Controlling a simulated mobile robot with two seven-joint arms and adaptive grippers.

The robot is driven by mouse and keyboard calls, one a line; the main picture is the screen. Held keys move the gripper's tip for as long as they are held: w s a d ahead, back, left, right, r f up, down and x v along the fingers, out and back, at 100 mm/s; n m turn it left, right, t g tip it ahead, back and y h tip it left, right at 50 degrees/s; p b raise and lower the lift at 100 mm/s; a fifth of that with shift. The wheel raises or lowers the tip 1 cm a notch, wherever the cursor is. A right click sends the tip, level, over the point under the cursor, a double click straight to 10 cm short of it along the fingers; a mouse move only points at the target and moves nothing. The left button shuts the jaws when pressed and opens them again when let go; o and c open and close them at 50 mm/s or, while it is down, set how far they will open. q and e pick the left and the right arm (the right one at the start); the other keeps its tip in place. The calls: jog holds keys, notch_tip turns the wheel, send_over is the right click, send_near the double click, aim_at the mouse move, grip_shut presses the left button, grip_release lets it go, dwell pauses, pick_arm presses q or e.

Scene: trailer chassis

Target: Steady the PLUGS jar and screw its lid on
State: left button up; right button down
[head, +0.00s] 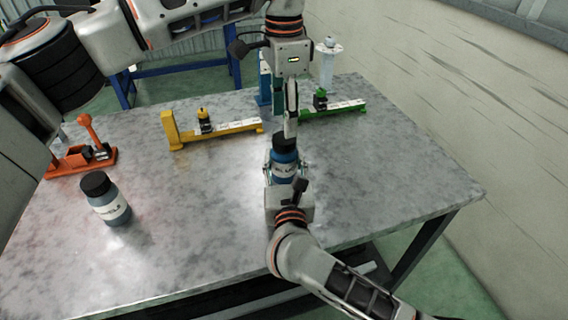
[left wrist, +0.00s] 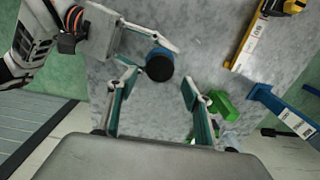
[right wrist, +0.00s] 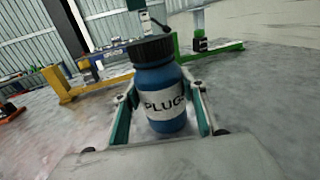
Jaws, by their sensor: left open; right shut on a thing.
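The PLUGS jar (head: 284,170) is blue with a white label and stands upright near the table's middle. Its black lid (right wrist: 152,50) sits on its mouth; I cannot tell how tight it is. My right gripper (head: 284,174) is shut on the jar's body, with one finger on each side in the right wrist view (right wrist: 165,105). My left gripper (head: 290,132) points down above the lid, open. In the left wrist view its two fingers stand apart, and the lid (left wrist: 160,66) shows between and just beyond their tips.
A second dark jar with a black lid (head: 107,200) stands at the table's left. An orange fixture (head: 82,157), a yellow one (head: 220,132) and a green one (head: 335,108) stand toward the back. The grey table (head: 400,180) is clear at right.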

pick_arm(q)
jog(key=shift+f, duration=2.6)
